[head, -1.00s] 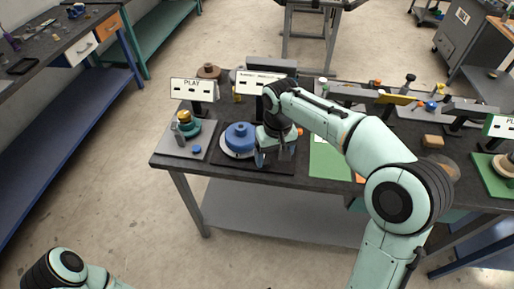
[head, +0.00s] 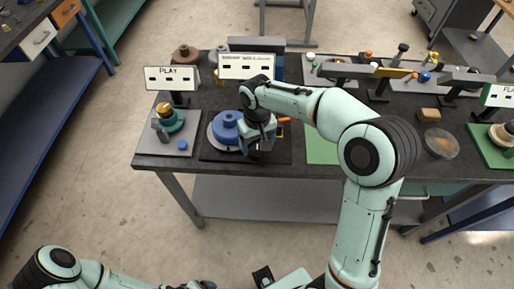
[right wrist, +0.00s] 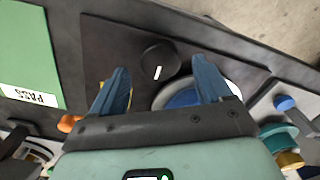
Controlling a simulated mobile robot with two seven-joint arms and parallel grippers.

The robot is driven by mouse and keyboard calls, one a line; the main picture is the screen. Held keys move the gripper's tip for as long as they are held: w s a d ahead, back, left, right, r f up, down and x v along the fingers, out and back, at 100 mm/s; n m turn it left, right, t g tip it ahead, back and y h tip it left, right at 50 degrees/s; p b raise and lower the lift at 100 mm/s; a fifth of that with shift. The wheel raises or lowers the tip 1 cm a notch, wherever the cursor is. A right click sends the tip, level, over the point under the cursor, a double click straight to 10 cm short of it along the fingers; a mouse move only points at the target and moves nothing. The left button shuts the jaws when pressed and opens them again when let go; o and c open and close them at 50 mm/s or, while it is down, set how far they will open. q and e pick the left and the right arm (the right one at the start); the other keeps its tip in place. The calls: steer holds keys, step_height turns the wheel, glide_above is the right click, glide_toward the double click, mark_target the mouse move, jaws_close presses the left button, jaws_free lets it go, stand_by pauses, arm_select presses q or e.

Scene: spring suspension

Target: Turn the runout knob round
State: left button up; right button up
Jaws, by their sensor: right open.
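The runout knob, a round black knob with a white mark (right wrist: 160,57), stands on a dark base plate (right wrist: 105,40) in the right wrist view. My right gripper (right wrist: 160,66) is open, its two blue fingers on either side of the knob in the picture, with a clear gap to each; I cannot tell the height between them. In the head view my right gripper (head: 258,150) is over the front right of the dark plate, beside the blue stepped disc (head: 228,128), and hides the knob. My left arm (head: 75,270) lies along the bottom left; its gripper is barely visible at the lower edge.
The blue disc on its pale round base (right wrist: 185,98) is close to one finger. A grey plate with a teal and brass stack (head: 168,118) is at left, under a PLAY sign (head: 172,78). A green PASS mat (head: 322,145) is at right. The bench's front edge is near.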

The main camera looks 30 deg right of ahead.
mark_target(257, 152)
steer(key=shift+w+f, duration=0.1)
steer(key=shift+f, duration=1.25)
steer(key=c, duration=1)
steer(key=shift+c, duration=0.2)
